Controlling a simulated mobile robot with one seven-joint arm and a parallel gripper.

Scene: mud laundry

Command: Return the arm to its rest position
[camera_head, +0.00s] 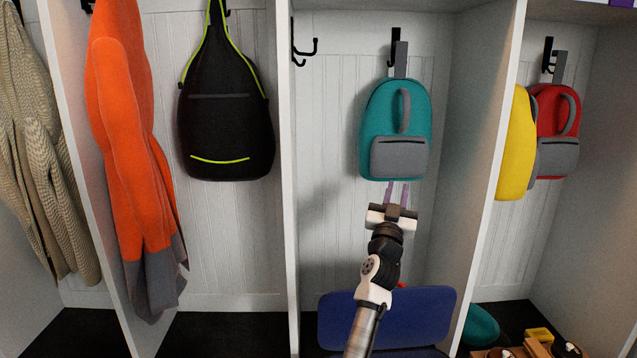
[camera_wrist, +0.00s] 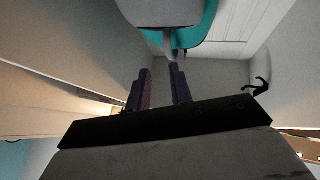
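My arm reaches up into the middle cubby in the head view. My gripper (camera_head: 397,192) points upward just below a teal backpack (camera_head: 378,130) with a grey front pocket, which hangs from a black wall hook (camera_head: 393,48). In the wrist view my gripper (camera_wrist: 158,78) shows two purple-grey fingers standing apart with nothing between them. The backpack (camera_wrist: 207,22) is beyond the fingertips there, its grey pocket at the top edge. No contact between fingers and backpack shows clearly.
Cubby dividers (camera_head: 288,180) and (camera_head: 493,200) stand on both sides. A blue panel-like object (camera_head: 430,315) is low behind my arm. An orange jacket (camera_head: 125,130) and black bag (camera_head: 225,110) hang left. Yellow (camera_head: 512,150) and red (camera_head: 548,105) backpacks hang right.

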